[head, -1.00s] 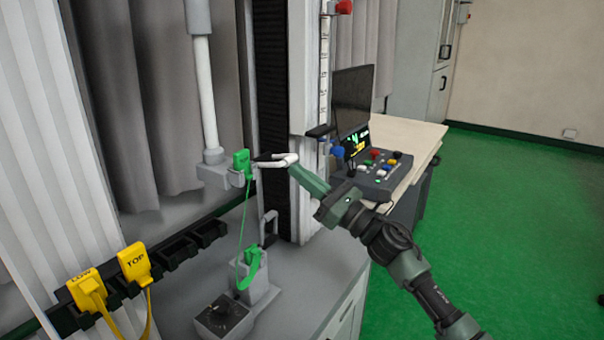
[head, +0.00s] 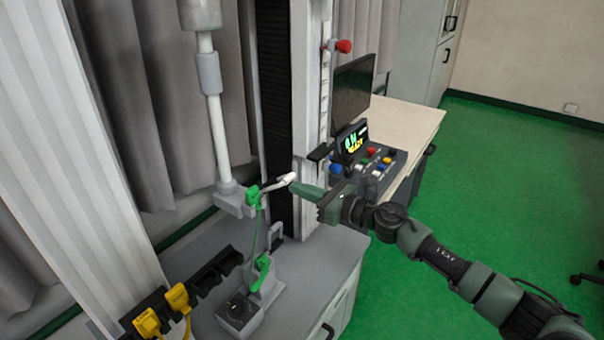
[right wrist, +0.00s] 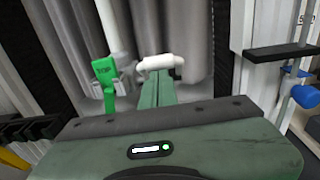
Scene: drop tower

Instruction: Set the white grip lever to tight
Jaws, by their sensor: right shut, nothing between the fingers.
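The white grip lever (head: 283,183) sticks out to the right from the grey grip at the foot of the white rod (head: 217,135), by a green tag (head: 252,196). My right gripper (head: 294,188) is shut and empty, its green fingertips at the lever's free end. In the right wrist view the shut fingers (right wrist: 157,90) point at the white lever (right wrist: 160,62), which lies across just beyond their tips. I cannot tell whether they touch. The green tag (right wrist: 105,75) stands left of them. My left gripper is out of view.
A lower grip with a green tag (head: 262,270) stands on the grey bench. Yellow tags (head: 178,298) sit in a black rack (head: 215,268) at lower left. A control panel (head: 375,165) and monitor (head: 353,92) stand to the right. A black column (head: 275,90) rises behind.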

